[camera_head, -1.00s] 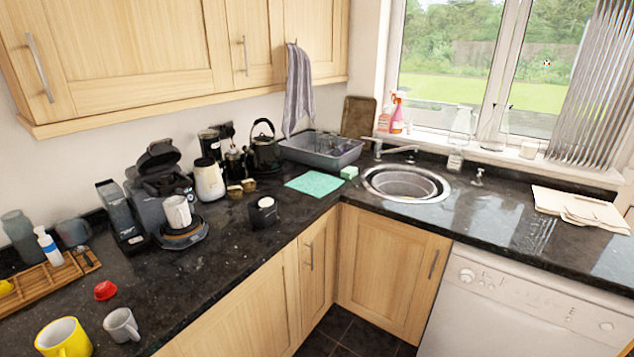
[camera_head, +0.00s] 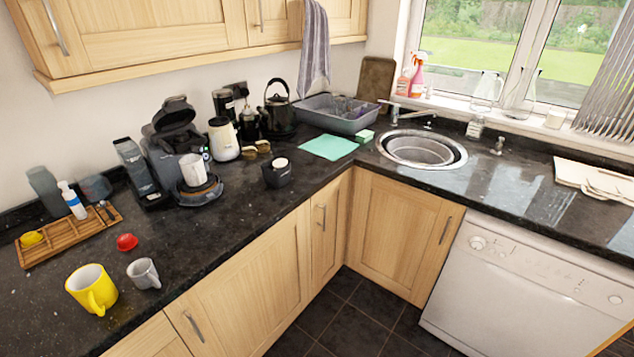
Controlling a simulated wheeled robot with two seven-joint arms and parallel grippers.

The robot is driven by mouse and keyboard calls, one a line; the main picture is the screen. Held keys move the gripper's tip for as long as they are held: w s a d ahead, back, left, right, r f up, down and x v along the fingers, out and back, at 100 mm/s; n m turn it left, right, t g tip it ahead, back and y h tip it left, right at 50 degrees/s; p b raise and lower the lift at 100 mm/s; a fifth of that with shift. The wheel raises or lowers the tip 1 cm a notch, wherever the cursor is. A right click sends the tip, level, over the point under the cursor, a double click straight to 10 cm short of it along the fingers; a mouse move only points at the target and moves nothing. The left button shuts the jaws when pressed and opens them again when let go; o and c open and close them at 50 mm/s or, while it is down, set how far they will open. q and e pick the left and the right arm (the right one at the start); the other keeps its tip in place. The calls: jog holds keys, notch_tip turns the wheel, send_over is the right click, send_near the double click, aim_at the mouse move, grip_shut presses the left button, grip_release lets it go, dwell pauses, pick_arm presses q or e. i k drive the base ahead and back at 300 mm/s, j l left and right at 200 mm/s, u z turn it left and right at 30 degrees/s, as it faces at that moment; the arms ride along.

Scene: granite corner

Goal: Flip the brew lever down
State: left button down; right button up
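A dark grey coffee machine (camera_head: 162,148) stands on the left counter with its top lid raised open. A white mug (camera_head: 193,170) sits on its round drip base (camera_head: 200,191), under the brew head. The raised dark part at the top (camera_head: 172,113) may be or include the brew lever; I cannot tell the lever apart from the lid. Neither of my grippers is in view.
A yellow mug (camera_head: 92,289), a grey mug (camera_head: 143,273) and a red capsule-like item (camera_head: 127,242) stand at the front left. A wooden rack (camera_head: 60,245) lies behind them. The floor (camera_head: 345,315) is clear.

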aim_at(173, 115)
jog(key=i+l, duration=0.25)
jog(key=i, duration=0.15)
jog(key=i+l, duration=0.25)
jog(key=i, duration=0.15)
